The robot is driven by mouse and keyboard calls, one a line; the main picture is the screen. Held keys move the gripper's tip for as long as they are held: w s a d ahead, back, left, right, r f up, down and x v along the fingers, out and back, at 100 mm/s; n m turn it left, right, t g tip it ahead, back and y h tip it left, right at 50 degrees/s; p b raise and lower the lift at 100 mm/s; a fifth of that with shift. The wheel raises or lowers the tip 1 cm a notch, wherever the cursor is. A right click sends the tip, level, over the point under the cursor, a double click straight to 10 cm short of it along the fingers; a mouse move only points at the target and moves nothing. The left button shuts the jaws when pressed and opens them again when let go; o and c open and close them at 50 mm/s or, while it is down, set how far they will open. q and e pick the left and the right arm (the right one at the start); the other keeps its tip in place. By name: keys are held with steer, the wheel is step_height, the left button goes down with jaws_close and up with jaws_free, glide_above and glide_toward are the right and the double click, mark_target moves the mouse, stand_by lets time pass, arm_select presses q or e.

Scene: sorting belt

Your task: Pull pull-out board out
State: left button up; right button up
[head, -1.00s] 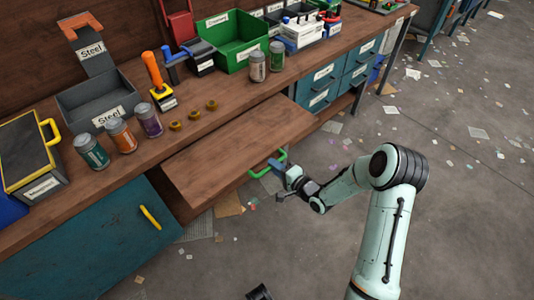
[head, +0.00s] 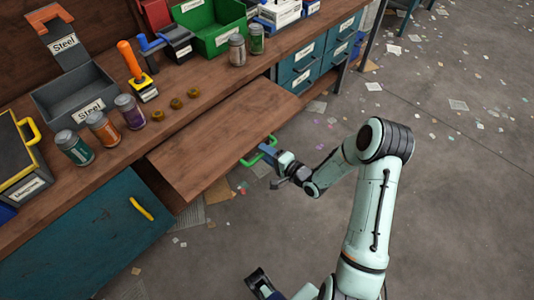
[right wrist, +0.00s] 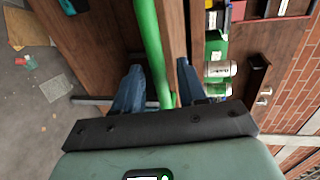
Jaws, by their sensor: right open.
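The brown pull-out board (head: 215,150) sticks out from under the workbench top in the head view. A green handle (head: 246,163) is at its front edge. My right gripper (head: 266,154) is at this handle. In the right wrist view the fingers of my right gripper (right wrist: 158,86) are apart, with the green handle (right wrist: 149,40) running between them. The board's edge (right wrist: 174,30) also shows between the fingers there. My left gripper (head: 260,282) shows only in part at the bottom edge of the head view, away from the board.
The workbench (head: 185,75) carries jars, bins and small brass parts behind the board. A blue cabinet door (head: 95,238) with a yellow handle is left of the board, and blue drawers (head: 318,66) are to its right. The floor (head: 460,190) in front is open, with scattered paper.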

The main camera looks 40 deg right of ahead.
steer(key=p+v, duration=0.1)
steer(key=v, duration=1.2)
steer(key=shift+s, duration=0.2)
steer(key=shift+d+p, duration=0.1)
steer(key=shift+p, duration=0.2)
